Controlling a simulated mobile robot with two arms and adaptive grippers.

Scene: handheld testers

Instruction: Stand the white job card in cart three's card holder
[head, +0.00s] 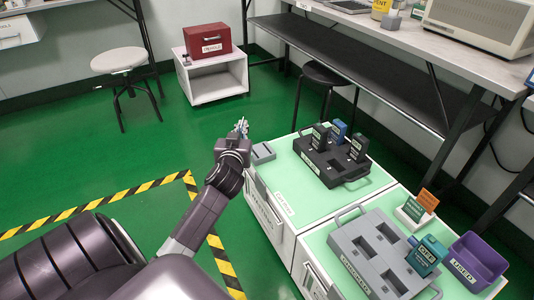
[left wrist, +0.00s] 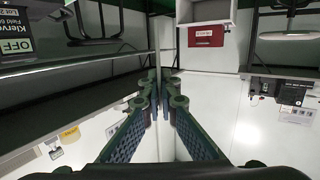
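My left gripper (head: 240,128) is raised beside the far-left corner of the farther green-topped cart (head: 290,200). In the left wrist view its two fingertips (left wrist: 164,100) are close together. I cannot tell whether a thin card is between them. No white job card can be made out for certain. A small grey block (head: 263,153), perhaps a card holder, sits at that cart's far-left corner, just right of the gripper. The nearer cart (head: 318,243) carries a white holder (head: 408,216) with a green and an orange card upright. The cart numbers are unreadable. My right gripper is not in view.
A dark tray (head: 325,165) with several testers stands on the farther cart. The nearer cart has a grey tray (head: 362,262), a teal tester (head: 427,255) and a purple USED bin (head: 474,262). A long bench (head: 380,40) and a black stool (head: 325,73) stand behind. Green floor lies open left.

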